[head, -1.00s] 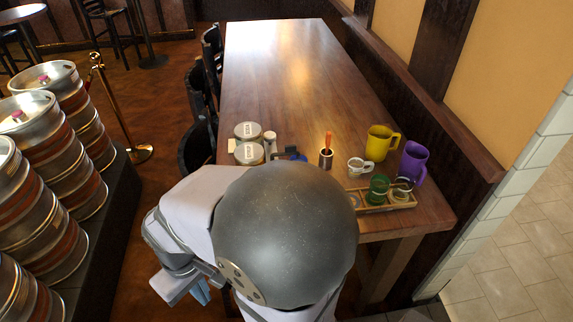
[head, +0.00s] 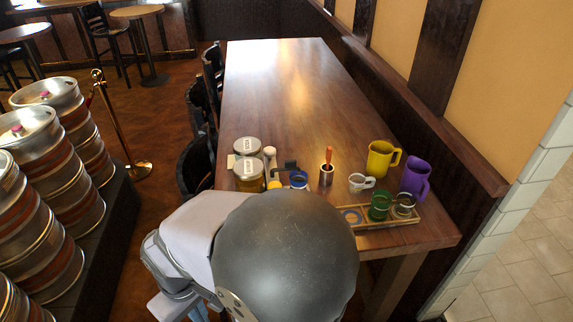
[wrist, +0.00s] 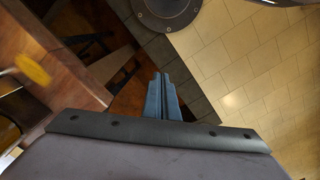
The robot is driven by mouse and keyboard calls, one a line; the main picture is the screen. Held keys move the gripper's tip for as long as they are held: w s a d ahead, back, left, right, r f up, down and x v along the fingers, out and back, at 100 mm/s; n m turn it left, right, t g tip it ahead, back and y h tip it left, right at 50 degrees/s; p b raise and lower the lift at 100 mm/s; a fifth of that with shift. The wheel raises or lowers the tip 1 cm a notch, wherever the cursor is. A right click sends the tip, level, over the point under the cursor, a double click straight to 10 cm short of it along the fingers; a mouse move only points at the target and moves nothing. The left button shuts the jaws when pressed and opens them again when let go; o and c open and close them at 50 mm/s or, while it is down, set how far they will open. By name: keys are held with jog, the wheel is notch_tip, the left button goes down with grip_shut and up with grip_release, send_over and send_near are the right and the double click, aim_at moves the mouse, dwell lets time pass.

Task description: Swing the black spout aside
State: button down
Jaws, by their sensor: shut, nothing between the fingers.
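A small dark piece, perhaps the black spout (head: 288,165), shows near the table's front edge in the head view, just behind a small blue-rimmed vessel (head: 298,180). Its lower part is hidden, and I cannot tell how it is attached. My gripper (wrist: 165,84) shows in the wrist view with its two blue fingers together and nothing between them. It points at the floor, apart from the table items. In the head view my arm hides most of the gripper.
Kegs (head: 30,205) stand left. The table's far half is clear.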

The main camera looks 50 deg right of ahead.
dwell(0.3)
jog(key=c, duration=2.1)
grip_release()
jog(key=o, duration=0.3)
jog(key=shift+w+d+r, duration=0.1)
jog(key=shift+w+r, duration=0.05)
jog(key=shift+w, duration=0.05)
jog(key=w+d+r+n+h+p, duration=0.15)
jog(key=w+d+r+p, duration=0.3)
jog(key=w+d, duration=0.45)
jog(key=w+d+r+n+p, duration=0.3)
jog(key=w+d+r, duration=0.3)
jog(key=w+d, duration=0.35)
jog(key=d+r+p, duration=0.1)
jog(key=d, duration=0.3)
jog(key=w+d+r+n+g+p, duration=0.1)
jog(key=d, duration=0.4)
jog(key=d+n+p, duration=0.1)
jog(key=d, duration=0.4)
jog(key=shift+w+r+n+g+h, duration=0.25)
jog(key=shift+w+r+g+h, duration=0.05)
jog(key=shift+r+g+h, duration=0.1)
jog(key=n+g+p, duration=0.1)
jog(key=n+p, duration=0.1)
jog(key=p, duration=0.1)
send_near(289, 161)
jog(key=f, duration=0.2)
jog(key=shift+h, duration=0.45)
jog(key=shift+p+x, duration=0.95)
jog(key=shift+x, duration=2.45)
